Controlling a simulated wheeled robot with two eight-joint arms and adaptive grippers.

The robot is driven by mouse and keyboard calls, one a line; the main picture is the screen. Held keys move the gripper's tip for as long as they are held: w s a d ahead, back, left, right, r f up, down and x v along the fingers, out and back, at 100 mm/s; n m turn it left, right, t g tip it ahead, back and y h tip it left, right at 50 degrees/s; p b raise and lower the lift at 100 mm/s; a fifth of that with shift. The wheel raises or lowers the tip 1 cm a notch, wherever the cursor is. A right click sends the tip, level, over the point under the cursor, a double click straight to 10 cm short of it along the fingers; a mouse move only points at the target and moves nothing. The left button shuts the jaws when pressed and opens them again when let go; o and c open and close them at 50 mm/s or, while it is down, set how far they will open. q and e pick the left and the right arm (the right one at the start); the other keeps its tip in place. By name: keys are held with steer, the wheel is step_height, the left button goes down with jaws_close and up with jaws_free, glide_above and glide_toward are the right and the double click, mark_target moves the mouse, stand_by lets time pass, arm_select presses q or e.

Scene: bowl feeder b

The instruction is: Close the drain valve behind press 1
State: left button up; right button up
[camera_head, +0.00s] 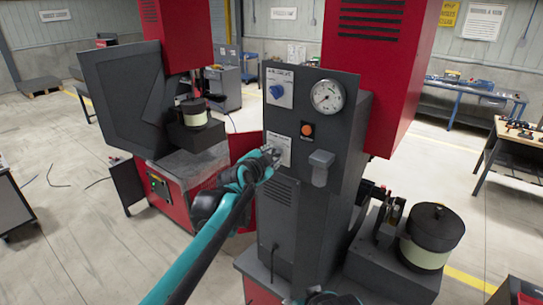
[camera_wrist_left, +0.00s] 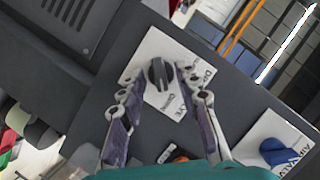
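The drain valve is a dark round knob (camera_wrist_left: 160,75) with a raised grip bar, on a white plate (camera_wrist_left: 150,48) with partly readable "DRAIN" lettering. In the head view the plate (camera_head: 284,146) shows on the dark panel, with the knob hidden behind my gripper. My left gripper (camera_head: 273,156) is at this plate. In the left wrist view its two fingers (camera_wrist_left: 160,92) are spread to either side of the knob, with nothing held between them. I cannot tell whether a fingertip touches the knob. A small teal and black part of my right arm shows at the bottom edge of the head view.
The panel also carries a blue air valve knob (camera_head: 276,91), a gauge (camera_head: 327,95), an orange button (camera_head: 307,130) and a grey box (camera_head: 320,168). A bowl feeder (camera_head: 431,233) stands at right. Another red press (camera_head: 184,28) stands at left. Floor is open farther left.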

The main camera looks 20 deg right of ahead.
arm_select(q)
steer(key=c, duration=0.5)
jaws_close()
